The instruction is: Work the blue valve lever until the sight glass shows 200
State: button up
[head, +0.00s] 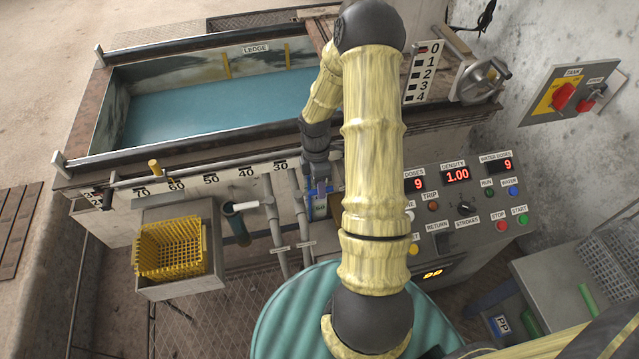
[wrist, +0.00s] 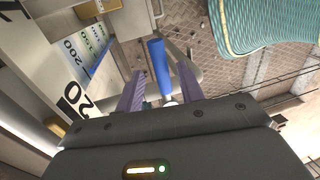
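The blue valve lever (wrist: 159,66) shows in the wrist view, between the two purple fingers of my gripper (wrist: 160,72). A gap shows on each side of it, so my gripper looks open around the lever. In the head view my gripper (head: 318,186) is low in front of the tank, and my arm hides much of that area.
The tank (head: 200,112) holds blue-green water. A yellow basket (head: 172,247) sits on a grey box at the left. A control panel (head: 470,205) with red displays is at the right.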

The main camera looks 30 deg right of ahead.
jog(key=w+r+p, duration=0.3)
jog(key=r+p, duration=0.2)
jog(key=r, duration=1.2)
jog(key=shift+d, duration=0.45)
jog(key=shift+w, duration=0.1)
jog(key=s+a+r+m+t, duration=0.3)
jog(key=s+a+r+m, duration=0.1)
jog(key=s+a+m, duration=0.35)
jog(key=s+a+r+m+t, duration=0.2)
jog(key=s+a+r+m, duration=0.2)
jog(key=s+a+m, duration=0.3)
notch_tip(320, 180, up, 24)
jog(key=w+p, duration=0.1)
jog(key=p, duration=2.2)
jog(key=shift+w+d+h+p, duration=0.2)
jog(key=shift+w+h+p, duration=0.1)
jog(key=shift+w+p, duration=0.1)
jog(key=shift+f+m, duration=0.1)
jog(key=shift+m, duration=0.15)
